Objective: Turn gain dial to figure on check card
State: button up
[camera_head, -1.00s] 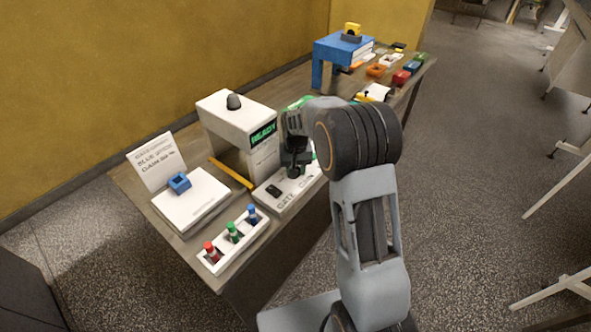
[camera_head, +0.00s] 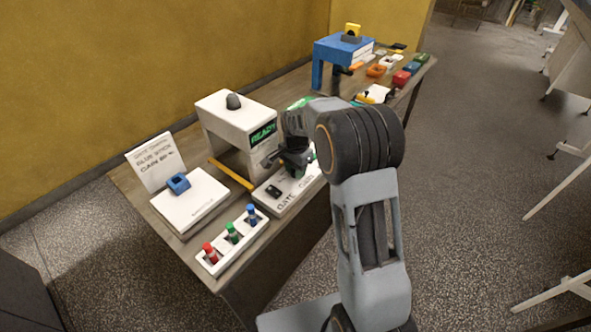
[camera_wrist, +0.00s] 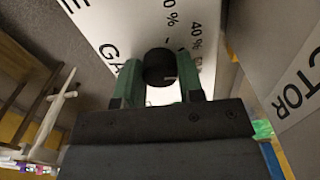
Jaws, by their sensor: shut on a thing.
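The gain dial (camera_wrist: 159,66) is a black round knob on a white panel (camera_wrist: 105,28). Part of a label and percent marks, one reading 40 %, show around it in the wrist view. My gripper (camera_wrist: 160,78) is shut on the dial, one green finger on each side. In the head view my gripper (camera_head: 292,166) is low over the panel (camera_head: 277,207) and hides the dial. The dial's pointer setting cannot be told. The check card (camera_head: 156,161) stands upright at the table's left end. Its text names a blue stick and a gain, but the figure is too blurred to read.
Behind the panel stands a white machine (camera_head: 234,113) with a green READY display (camera_head: 263,133). A white rack (camera_head: 212,265) holds red, green and blue sticks at the front. A blue clip (camera_head: 178,183) lies on a white plate (camera_head: 190,215). A blue stand (camera_head: 331,47) is farther back.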

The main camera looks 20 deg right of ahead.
jog(key=shift+m, duration=0.9)
jog(key=o, duration=0.9)
notch_tip(320, 180, up, 14)
jog(key=shift+f, duration=0.1)
dwell(0.3)
